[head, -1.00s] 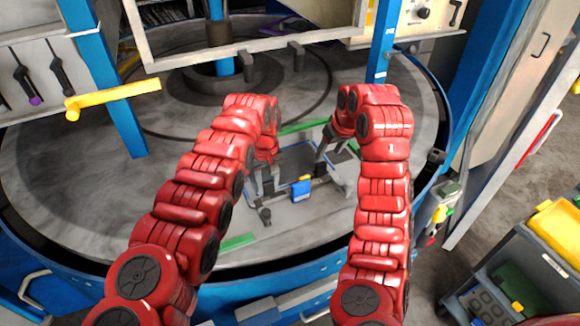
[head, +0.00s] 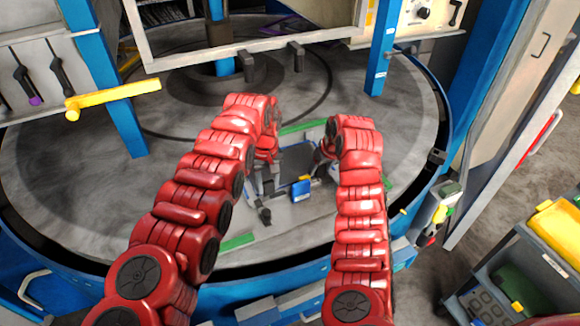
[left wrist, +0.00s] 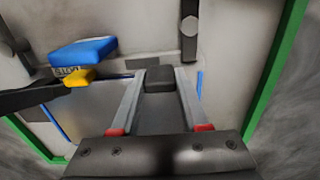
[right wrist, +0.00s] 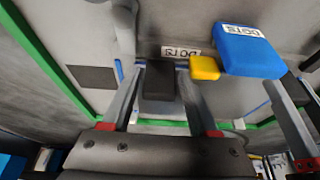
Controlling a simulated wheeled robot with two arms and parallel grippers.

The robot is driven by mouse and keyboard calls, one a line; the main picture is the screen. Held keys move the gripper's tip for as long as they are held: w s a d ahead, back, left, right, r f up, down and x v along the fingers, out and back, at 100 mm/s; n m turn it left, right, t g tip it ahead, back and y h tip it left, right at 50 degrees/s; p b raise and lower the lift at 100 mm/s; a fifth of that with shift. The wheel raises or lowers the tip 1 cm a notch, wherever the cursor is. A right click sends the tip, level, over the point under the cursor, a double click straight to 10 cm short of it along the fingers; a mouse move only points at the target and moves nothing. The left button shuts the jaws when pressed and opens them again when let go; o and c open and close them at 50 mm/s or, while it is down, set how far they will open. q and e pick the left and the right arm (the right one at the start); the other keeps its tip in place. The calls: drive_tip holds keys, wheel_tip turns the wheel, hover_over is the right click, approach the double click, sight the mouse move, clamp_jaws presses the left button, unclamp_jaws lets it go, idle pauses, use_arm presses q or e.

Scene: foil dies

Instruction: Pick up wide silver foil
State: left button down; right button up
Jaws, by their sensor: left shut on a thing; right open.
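My left gripper (head: 264,195) is low over the work plate, left of the blue block. In the left wrist view its fingers (left wrist: 160,90) are on either side of a dark grey block (left wrist: 160,78). I cannot tell whether this piece is the wide silver foil. My right gripper (head: 319,168) is low on the right side of the plate. In the right wrist view its fingers (right wrist: 162,75) are apart, with a dark grey piece (right wrist: 160,82) showing between them. A dark grey panel (head: 297,160) shows between the two grippers in the head view.
A blue block (head: 301,190) with a yellow part (right wrist: 204,68) stands between my grippers, close to both. Green strips (head: 237,242) edge the work plate. A blue post (head: 380,50) stands behind right. A grey cart (head: 500,270) is at the right.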

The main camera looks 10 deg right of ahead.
clamp_jaws()
idle(0.3)
wheel_tip(320, 180, up, 17)
drive_tip(key=shift+s+r, duration=0.15)
idle(0.8)
